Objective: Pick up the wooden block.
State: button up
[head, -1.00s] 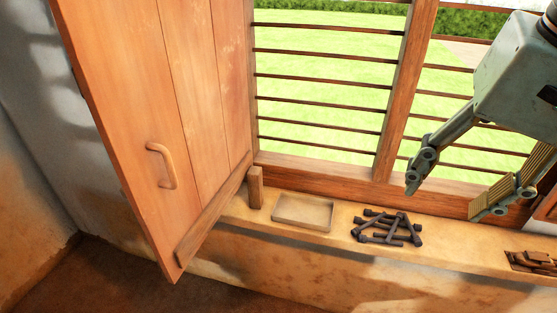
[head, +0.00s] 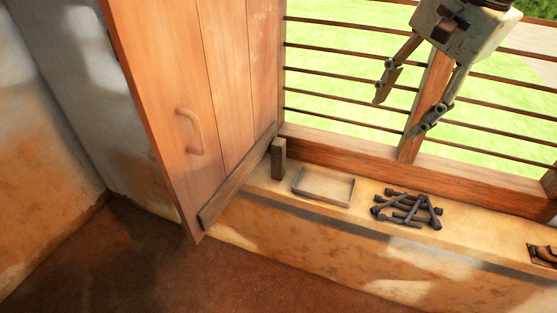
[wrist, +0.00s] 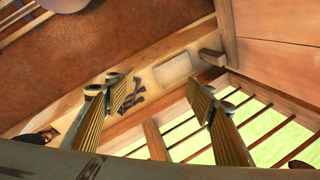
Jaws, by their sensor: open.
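The wooden block (head: 278,158) is a small upright brown piece on the sill, close against the lower edge of the open wooden shutter (head: 195,90). In the wrist view the block (wrist: 212,57) shows at the upper right, beside the shutter and the tray. My gripper (head: 395,112) is open and empty. It hangs in front of the window bars, above the sill, to the right of the block and well apart from it. In the wrist view its two fingers (wrist: 168,95) are spread wide with nothing between them.
A shallow empty tray (head: 323,199) lies on the sill just right of the block. A pile of dark pegs (head: 408,208) lies further right. Brown pieces (head: 544,255) sit at the far right. Barred window and frame (head: 350,147) stand behind the sill.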

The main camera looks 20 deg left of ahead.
jog(key=w+a+f+m, duration=0.3)
jog(key=w+a+f, duration=0.2)
jog(key=w+a, duration=0.4)
jog(key=m+g+y+p, duration=0.2)
jog(key=m+g, duration=0.1)
jog(key=m, duration=0.4)
send_over(284, 143)
jog(key=d, duration=0.3)
notch_tip(284, 143, down, 26)
jog(key=shift+w+a+r, duration=0.15)
jog(key=shift+a+r, duration=0.05)
jog(key=shift+t, duration=0.3)
jog(key=shift+b+x, duration=0.8)
jog(key=shift+x, duration=3.45)
jog(key=shift+f, duration=0.1)
